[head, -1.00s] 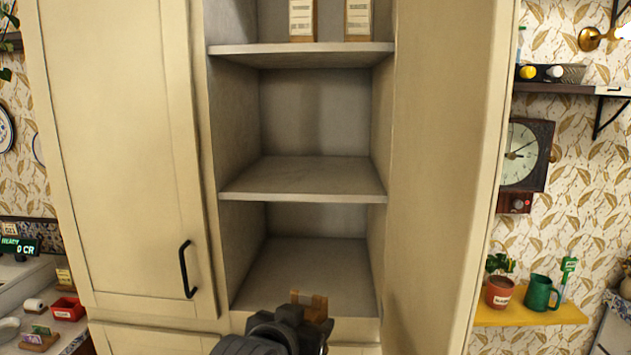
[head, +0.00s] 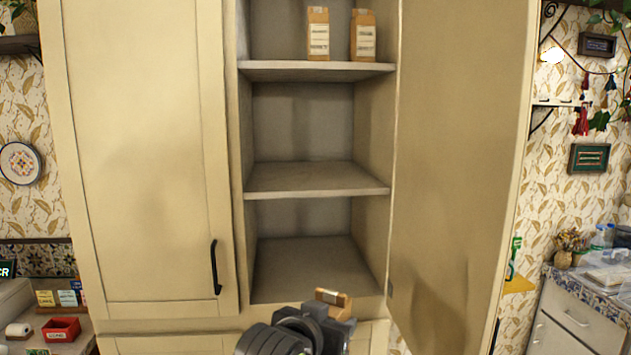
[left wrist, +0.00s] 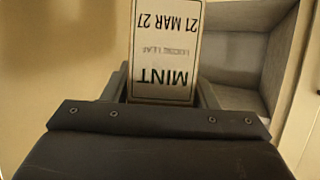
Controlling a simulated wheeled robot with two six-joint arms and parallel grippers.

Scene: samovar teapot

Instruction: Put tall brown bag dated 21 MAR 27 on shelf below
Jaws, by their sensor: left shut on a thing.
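My left gripper (head: 333,309) is shut on a brown bag (head: 333,297) in front of the cabinet's lowest open compartment. In the head view only the bag's top end shows above the jaws. In the left wrist view the bag's pale label (left wrist: 165,50) reads MINT and 21 MAR 27, upside down. The cabinet's top shelf (head: 290,71) holds two tall brown bags (head: 318,33) with white labels, side by side. The middle shelf (head: 315,178) and the bottom compartment floor (head: 315,268) are bare. My right gripper is out of view.
The cabinet's right door (head: 460,150) stands open beside the compartments. The left door (head: 135,150) is shut, with a black handle (head: 215,267). A red box (head: 61,328) stands on the counter at the lower left.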

